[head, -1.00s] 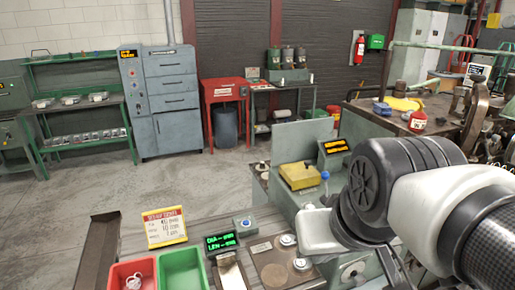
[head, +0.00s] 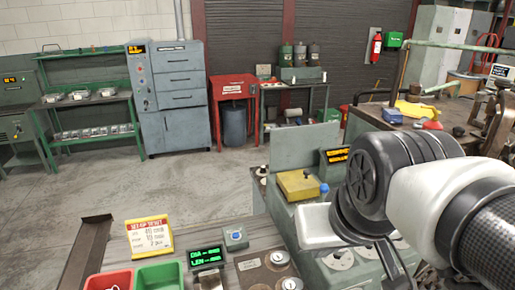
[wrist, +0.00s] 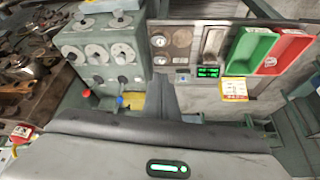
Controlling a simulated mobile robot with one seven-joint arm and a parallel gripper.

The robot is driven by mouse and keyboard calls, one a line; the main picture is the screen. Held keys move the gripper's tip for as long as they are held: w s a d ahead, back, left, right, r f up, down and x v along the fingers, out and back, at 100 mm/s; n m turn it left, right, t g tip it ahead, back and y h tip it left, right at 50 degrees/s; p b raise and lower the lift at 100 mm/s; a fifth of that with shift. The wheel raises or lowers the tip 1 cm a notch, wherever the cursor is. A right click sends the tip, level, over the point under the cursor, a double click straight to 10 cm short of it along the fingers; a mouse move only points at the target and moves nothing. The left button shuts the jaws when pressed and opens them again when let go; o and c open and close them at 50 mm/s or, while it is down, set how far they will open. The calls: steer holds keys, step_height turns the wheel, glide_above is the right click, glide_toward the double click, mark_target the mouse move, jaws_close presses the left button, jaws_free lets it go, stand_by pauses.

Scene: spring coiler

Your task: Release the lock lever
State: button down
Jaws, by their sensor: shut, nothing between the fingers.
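A blue knob (head: 324,189) stands beside a yellow block (head: 298,185) on the grey-green machine (head: 310,148). I cannot tell for sure whether this knob is the lock lever. In the wrist view the blue knob (wrist: 120,100) and a red knob (wrist: 87,93) show near a panel of several round dials (wrist: 97,53). My gripper (wrist: 160,82) is shut and empty. Its dark fingers reach up the wrist picture, to the right of the blue knob and apart from it. In the head view my wrist hides most of the gripper and part of the machine.
An amber display (head: 337,155) stands behind the blue knob. On the bench at the front are a green display (head: 206,257), a set-up sheet (head: 149,236), a red bin (head: 108,281) and a green bin (head: 160,275). Open floor (head: 130,190) lies to the left.

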steer(key=w+d+f+n+g+h+b, duration=0.1)
steer(key=w+d+f+g+h, duration=0.1)
steer(key=w+d+f+h, duration=0.45)
steer(key=w+d+f+n+g+h+b, duration=0.1)
steer(key=w+d+f+h, duration=0.3)
steer(key=w, duration=0.6)
steer(key=w+a+f+n+t, duration=0.2)
steer(key=w+t, duration=0.1)
steer(key=w, duration=0.3)
steer(key=w+a+f+n+t+h+b, duration=0.1)
steer(key=w+a+f+n+t, duration=0.1)
steer(key=w, duration=0.5)
steer(key=w+a+f+n+t+h, duration=0.1)
steer(key=w+a+f+n+t, duration=0.2)
steer(key=w, duration=0.4)
steer(key=shift+a+f+n+t+b, duration=0.25)
steer(key=shift+a+n+t+b, duration=0.05)
steer(key=shift+a+n+b, duration=0.1)
steer(key=shift+w+d+h, duration=0.1)
steer(key=shift+w+h, duration=0.05)
steer(key=shift+h, duration=0.1)
steer(key=p+x, duration=0.2)
steer(key=x, duration=0.8)
steer(key=s, duration=0.2)
steer(key=s+d+p, duration=0.1)
steer(key=shift+r, duration=0.35)
steer(key=shift+s+d, duration=0.15)
steer(key=shift+s, duration=0.25)
